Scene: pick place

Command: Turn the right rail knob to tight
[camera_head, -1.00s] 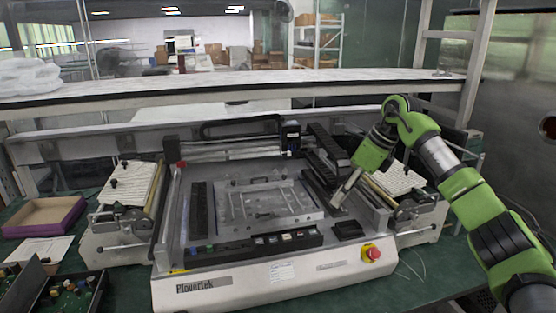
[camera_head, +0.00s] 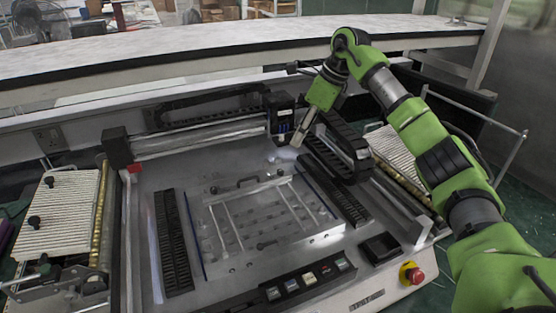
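The machine (camera_head: 95,297) carries a flat metal plate (camera_head: 225,240) with a dark crossbar (camera_head: 247,181) along its back. A small dark knob (camera_head: 281,172) sits at the crossbar's right end; I take it as the right rail knob, but its marking and setting are too small to read. My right gripper (camera_head: 297,143) points down just behind and above this knob, beside the black carriage, and seems apart from it. Its fingertips are small and blurred, so I cannot tell if they are open or shut. My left gripper is not in view.
A black carriage block (camera_head: 281,118) stands close left of the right gripper. A ribbed black cable chain (camera_head: 345,145) lies to its right. A red emergency button (camera_head: 414,275) is at the front right. A white shelf (camera_head: 200,60) runs across the back.

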